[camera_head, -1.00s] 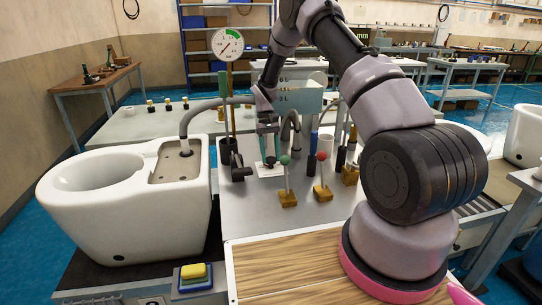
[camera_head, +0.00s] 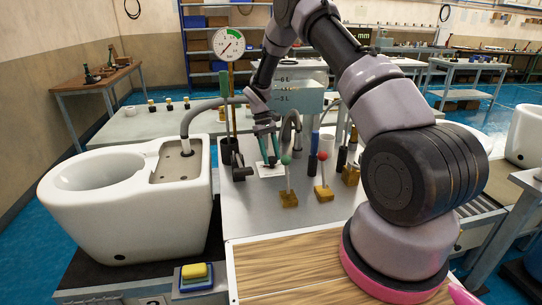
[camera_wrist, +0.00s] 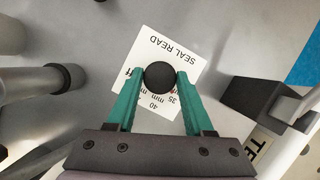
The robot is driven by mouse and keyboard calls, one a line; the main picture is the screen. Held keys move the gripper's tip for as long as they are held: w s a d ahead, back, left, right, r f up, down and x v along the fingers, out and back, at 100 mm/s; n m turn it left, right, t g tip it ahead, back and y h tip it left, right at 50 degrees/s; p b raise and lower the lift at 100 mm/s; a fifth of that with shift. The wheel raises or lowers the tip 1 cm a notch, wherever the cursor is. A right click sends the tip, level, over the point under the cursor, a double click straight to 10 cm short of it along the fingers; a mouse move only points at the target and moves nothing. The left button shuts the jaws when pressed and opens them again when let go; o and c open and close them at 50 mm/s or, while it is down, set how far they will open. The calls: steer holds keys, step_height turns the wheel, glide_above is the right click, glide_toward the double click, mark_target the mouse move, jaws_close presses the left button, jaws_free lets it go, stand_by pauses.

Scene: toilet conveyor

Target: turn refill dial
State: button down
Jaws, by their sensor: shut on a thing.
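A round black knob (camera_wrist: 160,76) stands over a white printed card (camera_wrist: 168,48) in the wrist view. In the head view my gripper (camera_head: 271,161) reaches down, tilted, to the card (camera_head: 269,171) on the grey bench. The knob is too small or hidden to make out there. A round pressure gauge (camera_head: 228,44) stands on a post behind.
A dark block (camera_wrist: 262,98) lies right of the knob.

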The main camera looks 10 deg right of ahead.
mark_target(271, 158)
steer(key=shift+c, duration=1.5)
jaws_free()
step_height(271, 158, up, 10)
